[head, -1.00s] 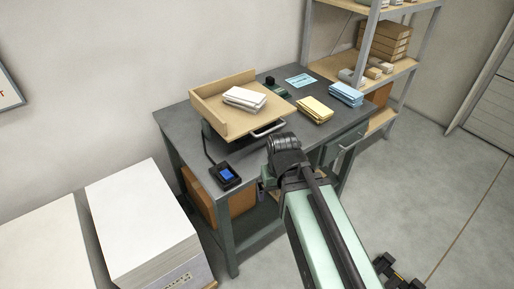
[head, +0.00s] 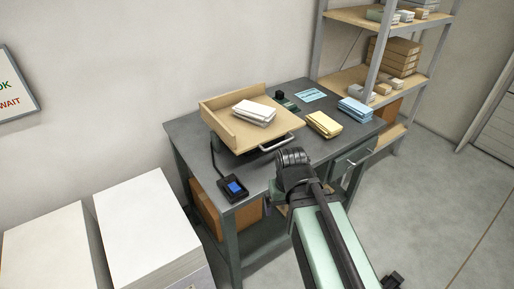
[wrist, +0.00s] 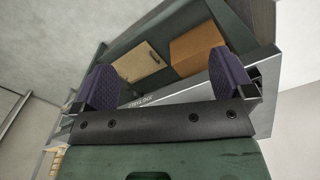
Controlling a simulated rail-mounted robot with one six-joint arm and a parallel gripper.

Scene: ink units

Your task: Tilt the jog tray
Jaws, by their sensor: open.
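The jog tray (head: 223,126) is a light wooden tray with raised walls at its left and back sides. It sits on a dark base on the grey workbench, and a stack of white paper (head: 255,112) lies in it. A metal handle (head: 274,144) shows at its front edge. My gripper is in front of the bench, below the tray's front side; its fingers are mostly hidden behind my arm in the head view. In the wrist view my gripper (wrist: 163,88) is open, with purple pads wide apart and nothing between them. The tray is not in the wrist view.
The workbench (head: 200,140) also holds a control box with a blue screen (head: 234,187), a yellow stack (head: 324,124) and a blue stack (head: 355,110). Cardboard boxes (wrist: 195,47) stand under the bench. White paper piles (head: 145,225) stand at left, a shelf (head: 345,80) at right.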

